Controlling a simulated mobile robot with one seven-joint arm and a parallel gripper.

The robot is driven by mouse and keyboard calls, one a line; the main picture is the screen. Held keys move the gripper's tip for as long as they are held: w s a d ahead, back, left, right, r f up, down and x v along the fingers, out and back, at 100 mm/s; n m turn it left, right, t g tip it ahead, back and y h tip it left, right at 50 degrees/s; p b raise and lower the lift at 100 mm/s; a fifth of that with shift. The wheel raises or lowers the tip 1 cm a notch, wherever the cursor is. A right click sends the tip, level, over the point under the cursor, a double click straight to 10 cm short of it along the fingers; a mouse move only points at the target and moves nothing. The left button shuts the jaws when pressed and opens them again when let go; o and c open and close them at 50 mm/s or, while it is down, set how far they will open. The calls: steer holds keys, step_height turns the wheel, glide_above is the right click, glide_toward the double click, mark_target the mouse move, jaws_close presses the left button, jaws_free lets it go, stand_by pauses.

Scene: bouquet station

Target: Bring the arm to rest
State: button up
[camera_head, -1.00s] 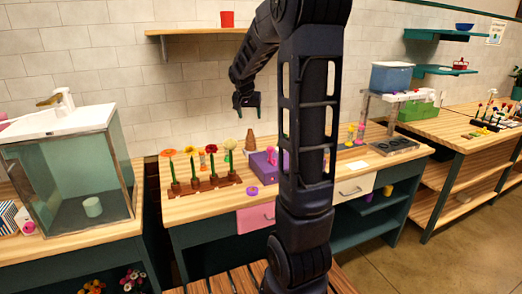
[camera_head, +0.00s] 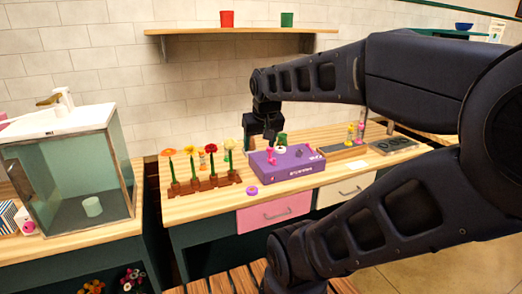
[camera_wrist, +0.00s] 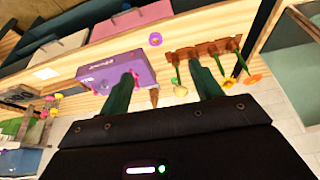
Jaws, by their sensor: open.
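My gripper (camera_head: 269,138) hangs above the back of the middle bench, over the rear of a purple box (camera_head: 292,170) in the head view. Its two green fingers stand apart with nothing held between them in the wrist view (camera_wrist: 163,88). My arm stretches from the right side of the head view, bent at the elbow, and hides part of the bench. In the wrist view, a brown cone (camera_wrist: 155,98) shows between the fingers, and the purple box (camera_wrist: 120,70) is partly behind one finger.
A wooden rack (camera_head: 205,184) with several upright flowers stands left of the box, near a purple ring (camera_head: 252,190). A wall shelf (camera_head: 200,31) above holds a red pot (camera_head: 227,19) and a green pot (camera_head: 287,19). A glass tank (camera_head: 110,165) stands at left.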

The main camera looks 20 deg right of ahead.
steer(key=s, duration=0.2)
steer(key=s+a+f, duration=0.1)
steer(key=shift+n, duration=0.3)
